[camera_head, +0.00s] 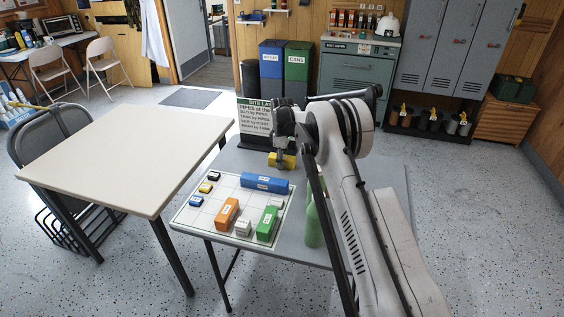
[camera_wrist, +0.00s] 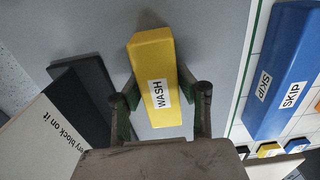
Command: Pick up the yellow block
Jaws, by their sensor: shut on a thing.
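The yellow block (camera_head: 282,160) is at the far side of the grey table, beyond the white grid board. In the wrist view the yellow block (camera_wrist: 155,70) carries a white label reading WASH and sits between the two fingers. My gripper (camera_head: 283,150) reaches down over it in the head view. In the wrist view my gripper (camera_wrist: 160,98) is shut on the block, a finger on each side. I cannot tell whether the block's underside touches the table.
The grid board (camera_head: 190,214) holds a blue block (camera_head: 266,183), an orange block (camera_head: 227,214), a green block (camera_head: 267,224) and several small blocks. A sign (camera_head: 255,115) stands behind the gripper. A green bottle (camera_head: 314,222) is beside my arm. A bare cream table (camera_head: 125,150) is at left.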

